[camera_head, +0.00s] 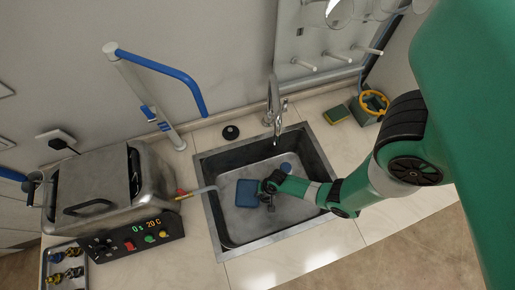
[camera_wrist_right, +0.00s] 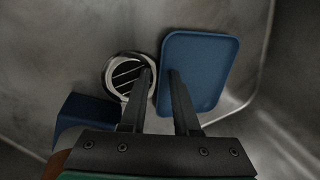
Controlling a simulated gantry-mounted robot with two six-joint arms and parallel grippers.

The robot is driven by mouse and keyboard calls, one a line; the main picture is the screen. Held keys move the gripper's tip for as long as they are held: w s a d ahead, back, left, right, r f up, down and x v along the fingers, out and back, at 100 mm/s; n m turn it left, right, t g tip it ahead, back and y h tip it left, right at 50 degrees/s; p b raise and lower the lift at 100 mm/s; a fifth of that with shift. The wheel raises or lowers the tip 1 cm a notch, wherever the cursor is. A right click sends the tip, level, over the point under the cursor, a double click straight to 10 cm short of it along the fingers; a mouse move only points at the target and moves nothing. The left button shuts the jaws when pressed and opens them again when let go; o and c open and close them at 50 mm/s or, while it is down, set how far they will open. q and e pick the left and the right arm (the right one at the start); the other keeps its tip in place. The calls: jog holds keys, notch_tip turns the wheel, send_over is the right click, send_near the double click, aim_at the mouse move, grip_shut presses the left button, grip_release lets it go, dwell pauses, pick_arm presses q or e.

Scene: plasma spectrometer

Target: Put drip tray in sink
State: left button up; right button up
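A flat blue tray with rounded corners (camera_head: 247,193), which looks like the drip tray, is inside the metal sink (camera_head: 228,239). It also shows in the wrist view (camera_wrist_right: 205,62), close to the drain. I cannot tell whether it lies fully flat. My right gripper (camera_head: 267,190) is down in the sink, just right of the tray. In the wrist view its fingers (camera_wrist_right: 159,72) are apart with nothing between them. The right finger overlaps the tray's near edge; I cannot tell if it touches. My left gripper is not in view.
A round drain (camera_wrist_right: 127,76) and another blue object (camera_wrist_right: 82,116) are in the sink. A faucet (camera_head: 273,105) stands behind it. A metal bath (camera_head: 95,190) with a control panel (camera_head: 135,238) is at left. A sponge (camera_head: 336,114) lies at right.

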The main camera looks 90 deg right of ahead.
jog(key=shift+r, duration=0.1)
jog(key=p+v, duration=0.8)
jog(key=v, duration=0.4)
jog(key=shift+p, duration=0.4)
